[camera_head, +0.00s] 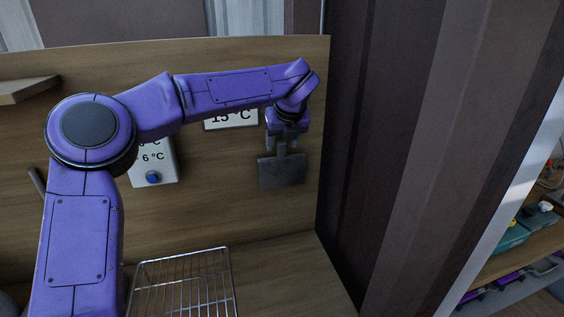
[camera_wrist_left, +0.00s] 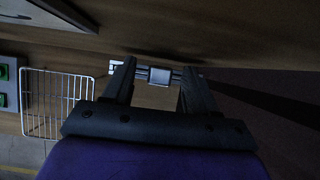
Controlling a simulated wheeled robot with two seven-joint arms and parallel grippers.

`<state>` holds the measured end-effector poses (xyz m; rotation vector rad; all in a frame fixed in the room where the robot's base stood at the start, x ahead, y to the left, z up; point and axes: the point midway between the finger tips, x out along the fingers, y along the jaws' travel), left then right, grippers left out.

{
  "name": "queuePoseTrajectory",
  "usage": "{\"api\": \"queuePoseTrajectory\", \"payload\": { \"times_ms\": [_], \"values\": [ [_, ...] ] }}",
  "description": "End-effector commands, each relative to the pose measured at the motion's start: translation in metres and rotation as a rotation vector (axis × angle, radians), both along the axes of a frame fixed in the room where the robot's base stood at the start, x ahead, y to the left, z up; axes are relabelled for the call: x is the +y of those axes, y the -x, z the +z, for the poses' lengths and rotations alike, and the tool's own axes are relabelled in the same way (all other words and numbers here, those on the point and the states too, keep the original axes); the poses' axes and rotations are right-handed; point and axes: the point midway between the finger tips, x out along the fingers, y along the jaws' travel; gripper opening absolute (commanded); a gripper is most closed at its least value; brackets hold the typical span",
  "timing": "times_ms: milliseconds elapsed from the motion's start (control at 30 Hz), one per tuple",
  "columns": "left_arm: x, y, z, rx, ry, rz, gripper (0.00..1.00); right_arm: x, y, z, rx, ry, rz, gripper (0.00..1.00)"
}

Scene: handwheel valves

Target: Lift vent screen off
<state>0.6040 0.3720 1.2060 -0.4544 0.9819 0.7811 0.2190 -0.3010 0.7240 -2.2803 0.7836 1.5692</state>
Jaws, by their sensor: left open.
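The vent screen looks to be the dark grey plate (camera_head: 282,172) flat against the wooden back panel, near its right edge, with a short tab rising from its top. My left gripper (camera_head: 286,143) is just above the plate, at the tab. In the left wrist view my left gripper (camera_wrist_left: 157,80) is open, with one finger on each side of a small light grey piece (camera_wrist_left: 160,76), probably the tab. I cannot tell whether the fingers touch it. My right gripper is not in view.
A wire rack (camera_head: 185,287) lies on the wooden surface below; it also shows in the left wrist view (camera_wrist_left: 57,98). A 15 °C sign (camera_head: 231,119) and a white thermostat box (camera_head: 153,164) with a blue knob are on the panel. A dark ribbed wall (camera_head: 400,160) stands to the right.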

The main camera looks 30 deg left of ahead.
Motion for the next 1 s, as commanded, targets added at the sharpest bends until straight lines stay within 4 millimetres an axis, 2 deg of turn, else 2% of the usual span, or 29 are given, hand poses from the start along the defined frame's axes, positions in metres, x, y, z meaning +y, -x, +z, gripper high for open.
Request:
{"api": "queuePoseTrajectory", "payload": {
  "times_ms": [100, 133, 300, 667, 867, 1000],
  "values": [
    [0.0, 0.0, 0.0, 0.0, 0.0, 0.0, 0.57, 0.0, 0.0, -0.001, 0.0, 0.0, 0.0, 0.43],
    [0.0, 0.0, 0.0, 0.0, 0.0, -0.001, 0.54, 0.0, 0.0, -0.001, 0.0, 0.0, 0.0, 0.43],
    [0.0, 0.0, 0.0, 0.0, 0.0, -0.001, 0.0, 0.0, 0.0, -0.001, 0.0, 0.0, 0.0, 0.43],
    [0.0, 0.0, 0.006, -0.001, -0.001, -0.001, 0.0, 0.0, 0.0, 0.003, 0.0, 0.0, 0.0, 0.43],
    [0.0, 0.0, 0.038, -0.002, -0.001, 0.0, 0.0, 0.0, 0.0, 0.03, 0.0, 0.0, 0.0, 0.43],
    [0.001, 0.001, 0.073, -0.002, -0.001, 0.003, 0.0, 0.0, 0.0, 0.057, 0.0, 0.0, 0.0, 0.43]
  ]
}}
